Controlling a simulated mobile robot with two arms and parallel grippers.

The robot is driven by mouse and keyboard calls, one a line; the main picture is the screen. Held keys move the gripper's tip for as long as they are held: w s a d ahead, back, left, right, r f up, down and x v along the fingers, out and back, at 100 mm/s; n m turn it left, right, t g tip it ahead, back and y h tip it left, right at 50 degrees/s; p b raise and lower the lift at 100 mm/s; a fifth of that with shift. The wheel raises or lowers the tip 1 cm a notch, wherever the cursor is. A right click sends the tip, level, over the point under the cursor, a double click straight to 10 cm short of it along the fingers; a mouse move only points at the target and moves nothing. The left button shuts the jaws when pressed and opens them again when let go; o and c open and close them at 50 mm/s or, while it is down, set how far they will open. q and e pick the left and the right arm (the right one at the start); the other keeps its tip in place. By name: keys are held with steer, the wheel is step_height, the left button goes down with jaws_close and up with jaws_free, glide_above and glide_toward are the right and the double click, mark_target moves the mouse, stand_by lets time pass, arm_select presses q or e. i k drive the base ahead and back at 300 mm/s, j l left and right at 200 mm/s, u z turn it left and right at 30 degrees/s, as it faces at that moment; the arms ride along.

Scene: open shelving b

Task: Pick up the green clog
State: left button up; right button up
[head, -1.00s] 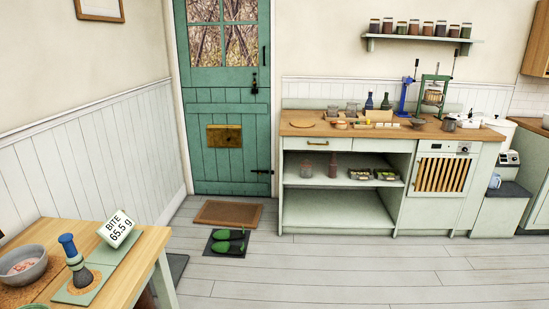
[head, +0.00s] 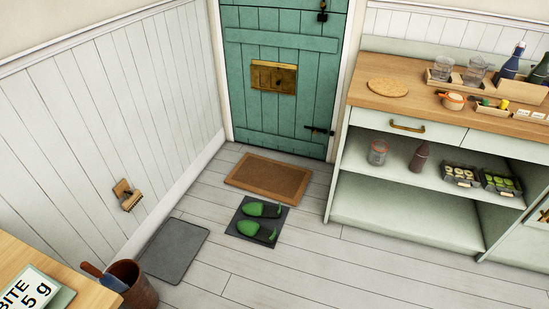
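A pair of green clogs lies on a dark square mat (head: 243,241) on the floor. One green clog (head: 262,210) is nearer the door, and the other green clog (head: 257,231) is just in front of it. Both rest side by side with their long sides running left to right. Neither of my grippers shows in the head view.
A brown doormat (head: 268,180) lies before the green door (head: 278,100). A grey mat (head: 173,250) lies to the left. A wooden table (head: 40,260) and brown bin (head: 135,285) stand front left. Open shelving (head: 400,215) stands right. The front floor is clear.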

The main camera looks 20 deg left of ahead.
mark_target(256, 209)
steer(key=i+j+u, duration=0.15)
steer(key=i+u, duration=0.6)
steer(key=i+l+u, duration=0.1)
steer(key=i+u, duration=0.3)
steer(key=i+l+u, duration=0.25)
steer(key=i+u, duration=0.15)
steer(key=i+j, duration=0.15)
steer(key=i, duration=0.3)
steer(key=i+j, duration=0.15)
steer(key=i, duration=0.35)
steer(key=i+j, duration=0.15)
steer(key=i, duration=0.3)
steer(key=z, duration=0.05)
